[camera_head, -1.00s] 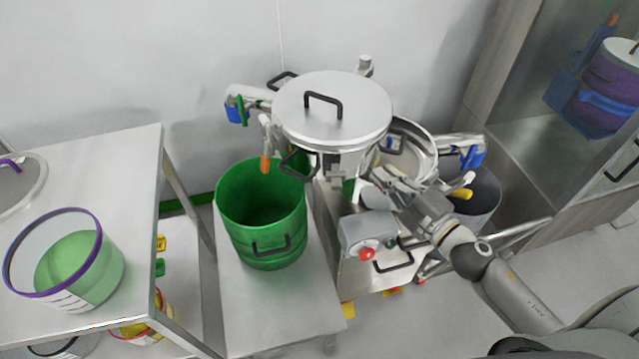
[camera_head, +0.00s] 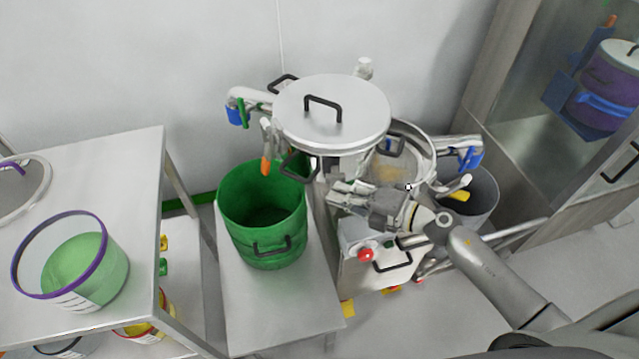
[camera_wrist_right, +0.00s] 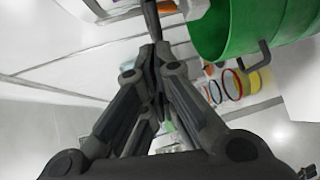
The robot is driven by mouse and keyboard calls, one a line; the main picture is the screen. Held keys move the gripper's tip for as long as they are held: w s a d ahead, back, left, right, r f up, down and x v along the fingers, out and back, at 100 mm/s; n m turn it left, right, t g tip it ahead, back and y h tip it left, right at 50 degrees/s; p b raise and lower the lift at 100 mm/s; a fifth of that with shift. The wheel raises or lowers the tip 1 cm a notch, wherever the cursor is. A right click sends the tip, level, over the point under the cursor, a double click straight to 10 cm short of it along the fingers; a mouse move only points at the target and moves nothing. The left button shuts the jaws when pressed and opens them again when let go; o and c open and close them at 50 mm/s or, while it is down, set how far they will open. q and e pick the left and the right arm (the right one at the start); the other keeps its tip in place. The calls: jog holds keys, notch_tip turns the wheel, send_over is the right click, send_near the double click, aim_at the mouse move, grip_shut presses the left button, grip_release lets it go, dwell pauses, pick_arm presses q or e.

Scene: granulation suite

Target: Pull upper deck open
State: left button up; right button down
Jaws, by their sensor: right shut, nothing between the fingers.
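The upper deck (camera_head: 345,130) is a round steel drum with a flat lid and black handles. It sits offset to the left of the open steel lower pan (camera_head: 424,160), overlapping part of it. My right gripper (camera_head: 337,190) is shut and empty, just below the deck's front edge and apart from its front-left handle (camera_head: 298,165). In the right wrist view the closed fingers (camera_wrist_right: 152,50) meet near a dark bar (camera_wrist_right: 151,14); I cannot tell whether they touch. My left gripper is not in view.
A green bucket (camera_head: 232,215) stands on a low steel bench (camera_head: 275,315) at the left of the machine. A table (camera_head: 120,165) with a clear green-filled tub (camera_head: 112,280) is further left. A grey bin (camera_head: 484,190) and a glass cabinet stand at the right.

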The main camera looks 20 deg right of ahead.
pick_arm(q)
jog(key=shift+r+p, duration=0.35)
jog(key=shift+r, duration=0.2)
pick_arm(e)
jog(key=x, duration=0.5)
jog(key=shift+w+a+f, duration=0.1)
jog(key=shift+w+a, duration=0.1)
jog(key=shift+a, duration=0.05)
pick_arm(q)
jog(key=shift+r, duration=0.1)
